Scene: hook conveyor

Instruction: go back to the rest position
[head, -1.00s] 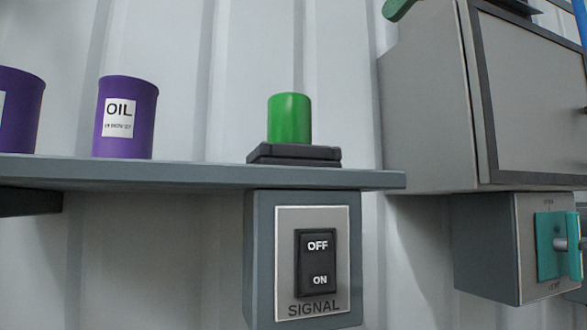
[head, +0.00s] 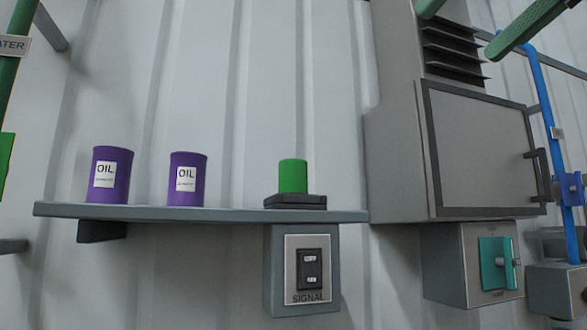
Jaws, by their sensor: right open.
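My right gripper (head: 455,33) shows at the top right as two green fingers, cut off by the top edge. The fingers are wide apart and nothing shows between them. They appear in front of the grey cabinet (head: 485,150) and its dark louvred vent (head: 453,50), and seem clear of both. My left gripper is not in view.
A shelf (head: 230,215) on the wall holds two purple oil cans (head: 110,180) (head: 187,183) and a green cylinder (head: 293,176) on a black base. Below hang a signal switch box (head: 275,270) and a box with a teal handle (head: 495,265). A blue pipe (head: 545,110) stands right.

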